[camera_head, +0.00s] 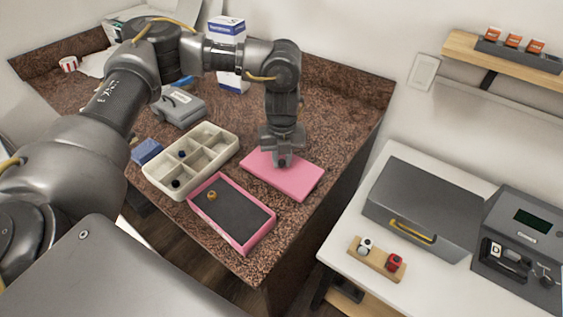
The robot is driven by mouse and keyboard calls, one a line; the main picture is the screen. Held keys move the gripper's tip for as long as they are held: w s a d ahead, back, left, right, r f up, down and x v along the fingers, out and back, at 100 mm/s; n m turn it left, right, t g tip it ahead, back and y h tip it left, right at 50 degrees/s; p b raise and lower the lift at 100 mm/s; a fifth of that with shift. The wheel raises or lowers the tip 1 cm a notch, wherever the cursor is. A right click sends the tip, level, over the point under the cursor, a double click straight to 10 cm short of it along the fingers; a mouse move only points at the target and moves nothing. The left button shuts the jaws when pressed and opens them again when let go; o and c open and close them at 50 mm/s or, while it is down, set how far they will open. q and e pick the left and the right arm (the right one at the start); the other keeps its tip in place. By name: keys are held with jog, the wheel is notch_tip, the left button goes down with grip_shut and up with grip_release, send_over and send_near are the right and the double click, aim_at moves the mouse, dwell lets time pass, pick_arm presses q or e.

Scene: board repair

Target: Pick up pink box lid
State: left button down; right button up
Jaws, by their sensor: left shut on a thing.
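The pink box lid (296,182) lies flat, or very nearly so, at the brown counter's right side, just behind the open pink box (241,243). The box has a dark inside with a small gold-brown round thing (211,195) near its left end. My left gripper (282,161) points straight down at the lid's back left part and is shut on the lid; the fingertips are small and partly hidden by the gripper body. I cannot tell whether the lid is clear of the counter. My right gripper is not in view.
A cream divided tray (166,186) with small dark items stands left of the pink box. A blue block (147,151), a grey case (180,107) and a blue-white carton (226,31) are farther back. A white table (343,222) with a grey toolbox (425,206) stands right, across a gap.

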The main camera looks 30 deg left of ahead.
pick_arm(q)
jog(key=s+d+r+b, duration=0.2)
jog(key=s+r+b, duration=0.1)
jog(key=s+r, duration=1)
jog(key=w+n, duration=0.4)
jog(key=n, duration=0.8)
jog(key=w+d+n, duration=0.1)
jog(key=w+n, duration=0.3)
jog(key=n, duration=0.9)
jog(key=shift+f, duration=0.25)
